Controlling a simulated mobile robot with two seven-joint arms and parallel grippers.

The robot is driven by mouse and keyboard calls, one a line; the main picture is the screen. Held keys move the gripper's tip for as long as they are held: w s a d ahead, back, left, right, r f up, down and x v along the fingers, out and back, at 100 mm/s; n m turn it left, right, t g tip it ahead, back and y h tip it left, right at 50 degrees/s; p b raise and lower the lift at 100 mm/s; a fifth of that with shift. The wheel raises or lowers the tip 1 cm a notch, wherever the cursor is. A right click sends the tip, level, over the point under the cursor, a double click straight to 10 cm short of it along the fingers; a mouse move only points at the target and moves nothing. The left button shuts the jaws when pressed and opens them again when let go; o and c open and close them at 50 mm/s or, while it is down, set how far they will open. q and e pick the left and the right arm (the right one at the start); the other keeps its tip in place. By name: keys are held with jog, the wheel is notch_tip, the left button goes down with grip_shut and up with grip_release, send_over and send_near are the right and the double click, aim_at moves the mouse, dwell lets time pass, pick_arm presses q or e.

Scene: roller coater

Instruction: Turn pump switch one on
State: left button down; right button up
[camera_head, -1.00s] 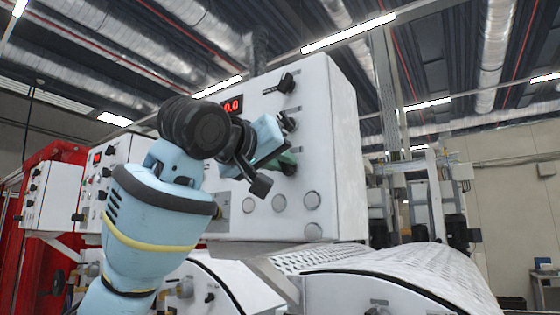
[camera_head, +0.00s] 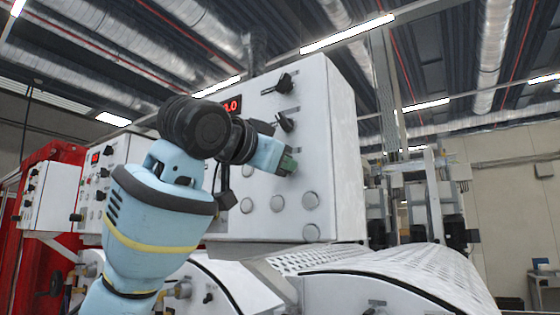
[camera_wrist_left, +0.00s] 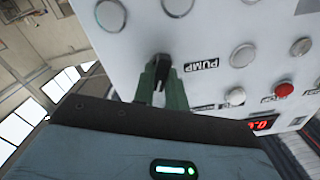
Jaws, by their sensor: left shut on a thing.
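The pump switch (camera_wrist_left: 159,92) is a small black rotary knob beside a "PUMP" label on the white control panel (camera_wrist_left: 215,20). In the left wrist view it stands between the green fingers of my left gripper (camera_wrist_left: 161,88), which are shut on it. In the head view my left gripper (camera_head: 288,163) is at the right part of the panel front (camera_head: 315,100), below two other black knobs. The gripped switch is hidden there behind the fingers. My right gripper is in neither view.
An upper black knob (camera_head: 284,83) and a middle black knob (camera_head: 285,122) sit above the gripper. Several round buttons (camera_head: 277,203) lie below it. A red display (camera_head: 232,105) is to the left. A perforated cover (camera_head: 400,265) lies in front at lower right.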

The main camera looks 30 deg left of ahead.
pick_arm(q)
jog(key=shift+m, duration=0.6)
jog(key=c, duration=1.4)
grip_release()
jog(key=shift+c, duration=0.2)
jog(key=shift+s, duration=0.1)
jog(key=s+a, duration=0.1)
jog(key=s, duration=0.6)
jog(key=shift+s, duration=0.3)
